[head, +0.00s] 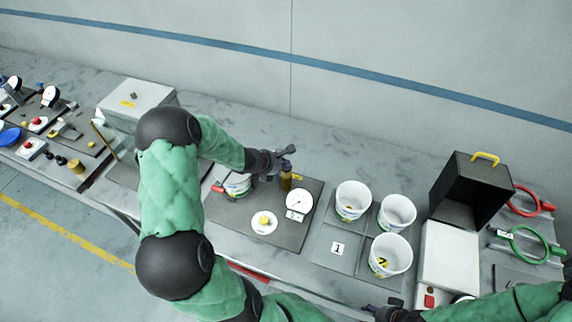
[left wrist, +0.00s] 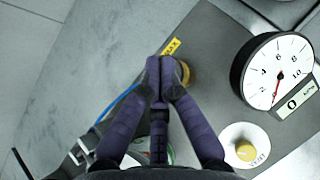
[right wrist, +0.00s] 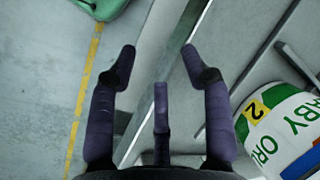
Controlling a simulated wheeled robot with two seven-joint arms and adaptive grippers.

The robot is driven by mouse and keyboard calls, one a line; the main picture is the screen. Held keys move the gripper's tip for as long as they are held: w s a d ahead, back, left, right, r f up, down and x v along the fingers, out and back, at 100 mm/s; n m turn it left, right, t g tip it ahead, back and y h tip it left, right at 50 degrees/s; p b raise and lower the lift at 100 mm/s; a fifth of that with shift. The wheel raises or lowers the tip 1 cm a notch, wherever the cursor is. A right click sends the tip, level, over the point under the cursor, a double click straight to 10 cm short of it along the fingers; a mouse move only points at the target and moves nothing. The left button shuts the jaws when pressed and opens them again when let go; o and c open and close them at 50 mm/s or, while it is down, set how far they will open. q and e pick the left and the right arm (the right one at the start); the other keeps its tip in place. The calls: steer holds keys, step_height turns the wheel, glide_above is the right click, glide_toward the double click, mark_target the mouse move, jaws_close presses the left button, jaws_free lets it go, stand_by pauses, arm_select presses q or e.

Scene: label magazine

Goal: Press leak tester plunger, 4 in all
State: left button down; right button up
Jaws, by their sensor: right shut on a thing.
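The leak tester is a dark plate (head: 232,212) with a round white dial gauge (head: 299,203), a yellow button on a white disc (head: 263,221) and a brass plunger (head: 286,181). A white tub (head: 237,187) stands on its left part, partly hidden by my arm. My left gripper (left wrist: 165,65) has its fingertips together over the brass plunger (left wrist: 187,76); I cannot tell whether they touch. The gauge (left wrist: 275,70) shows a red needle pointing down, with a small counter reading 0 below. My right gripper (right wrist: 158,52) is near the bench front edge, fingers spread, nothing visible between them.
Three white tubs (head: 353,199) stand on a grey tray (head: 326,232) with a card "1" (head: 338,248). One tub (right wrist: 285,130) is close to my right gripper. An open black-lidded box (head: 450,255) and red and green rings (head: 531,246) lie right. Other tools lie far left.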

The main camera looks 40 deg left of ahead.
arm_select(q)
steer(key=shift+s+f+b, duration=0.1)
steer(key=shift+f+b, duration=0.35)
steer(key=shift+f, duration=0.15)
arm_select(e)
steer(key=shift+w+f, duration=0.3)
steer(key=shift+f, duration=0.3)
arm_select(q)
steer(key=shift+f+b, duration=0.45)
arm_select(e)
steer(key=o, duration=0.4)
steer(key=shift+d+f, duration=0.1)
steer(key=shift+f, duration=0.35)
steer(key=shift+c, duration=0.2)
arm_select(q)
steer(key=shift+s+f, duration=0.1)
steer(key=shift+f, duration=0.15)
arm_select(e)
steer(key=shift+s+f, duration=0.1)
steer(key=shift+f, duration=0.1)
arm_select(q)
steer(key=shift+r, duration=0.1)
